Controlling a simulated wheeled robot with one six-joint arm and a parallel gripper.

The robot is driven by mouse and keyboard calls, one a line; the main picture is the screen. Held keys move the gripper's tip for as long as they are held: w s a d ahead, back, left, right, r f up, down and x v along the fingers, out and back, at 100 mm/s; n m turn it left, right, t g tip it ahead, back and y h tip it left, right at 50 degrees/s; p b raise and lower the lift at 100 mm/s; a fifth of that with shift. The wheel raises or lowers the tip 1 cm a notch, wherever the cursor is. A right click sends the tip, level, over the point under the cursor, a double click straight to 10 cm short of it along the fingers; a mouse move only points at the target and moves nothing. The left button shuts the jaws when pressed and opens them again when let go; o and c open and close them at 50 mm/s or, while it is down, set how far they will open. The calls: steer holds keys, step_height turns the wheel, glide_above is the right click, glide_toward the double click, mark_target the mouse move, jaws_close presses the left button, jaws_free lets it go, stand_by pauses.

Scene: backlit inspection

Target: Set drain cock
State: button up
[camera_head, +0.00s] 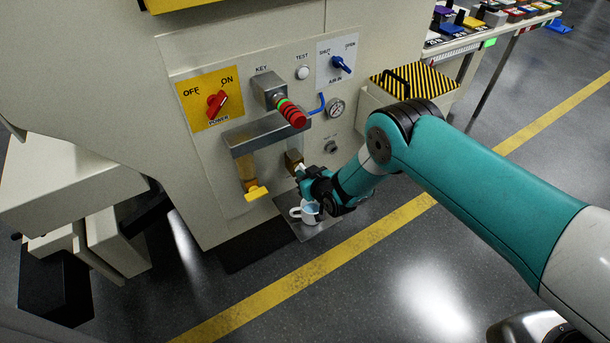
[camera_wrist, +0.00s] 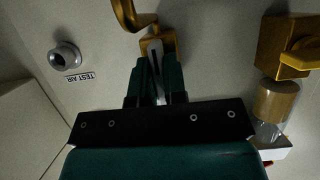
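The drain cock is a brass fitting (camera_head: 293,158) low on the cream machine panel, with a pale lever (camera_wrist: 154,52) hanging from it. My gripper (camera_head: 303,173) is at this lever, reaching in from the right. In the wrist view, my two dark green fingers (camera_wrist: 155,75) stand on either side of the lever, with a narrow gap that it fills, so they appear shut on it. The lever's lower end is hidden between the fingers. A small mug (camera_head: 308,212) stands below the gripper, partly hidden by it.
A sight bowl with a yellow lever (camera_head: 257,192) is left of the cock. Above are a red power switch (camera_head: 217,104), a red key handle (camera_head: 290,112), a gauge (camera_head: 336,107) and a blue air valve (camera_head: 341,64). A test air port (camera_wrist: 66,54) is nearby.

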jaws_close()
steer(key=shift+w, duration=0.1)
steer(key=m+b, duration=0.1)
steer(key=m+y+b, duration=0.1)
steer(key=b, duration=0.1)
steer(key=shift+d+f+g+y, duration=0.1)
steer(key=shift+f+g+y, duration=0.1)
steer(key=shift+g+y, duration=0.15)
steer(key=m+g+y+b, duration=0.1)
steer(key=m+y+b, duration=0.1)
steer(key=m+b, duration=0.2)
steer(key=shift+b, duration=0.7)
steer(key=m+y+b, duration=0.2)
steer(key=m+b, duration=0.2)
steer(key=b, duration=0.1)
steer(key=shift+y, duration=0.25)
steer(key=shift+r+m+t+y+b, duration=0.15)
steer(key=shift+m+y+b, duration=0.2)
steer(key=shift+m+b, duration=0.5)
steer(key=shift+r+m+t+y+b, duration=0.1)
steer(key=shift+m+y+b, duration=0.25)
steer(key=shift+m+b, duration=0.5)
steer(key=o, duration=0.6)
jaws_free()
steer(key=shift+c, duration=0.2)
